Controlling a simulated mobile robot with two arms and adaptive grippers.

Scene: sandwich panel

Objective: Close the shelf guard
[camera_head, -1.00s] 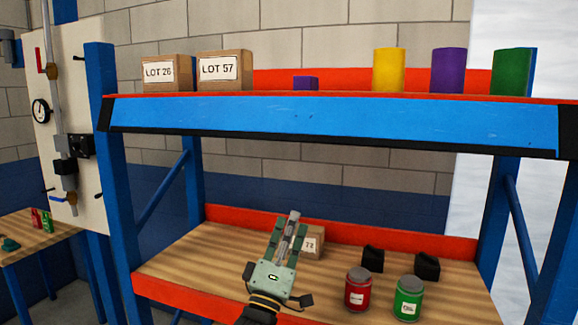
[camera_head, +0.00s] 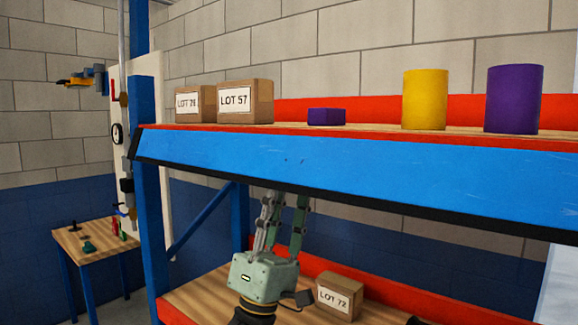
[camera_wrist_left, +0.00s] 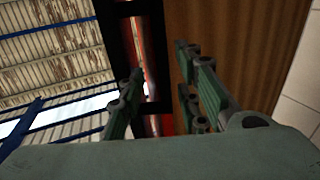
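The shelf guard (camera_head: 340,170) is a long blue panel with a black lower edge along the front of the upper shelf. It seems to slope down and outward. My left gripper (camera_head: 286,202) points upward below it, above the lower shelf. Its fingertips meet the guard's lower edge in the picture, and their ends are partly hidden behind it. In the left wrist view the gripper's fingers (camera_wrist_left: 160,75) are apart with nothing between them. The shelf's wooden underside and a dark edge with a red strip lie beyond them. I cannot tell whether it touches the guard. My right gripper is out of view.
On the upper shelf (camera_head: 375,138) stand the LOT 57 box (camera_head: 246,102), another carton, a small purple block, a yellow cylinder (camera_head: 425,99) and a purple cylinder (camera_head: 513,99). The LOT 72 box (camera_head: 339,297) sits right of my gripper below. A blue post (camera_head: 147,220) stands at left.

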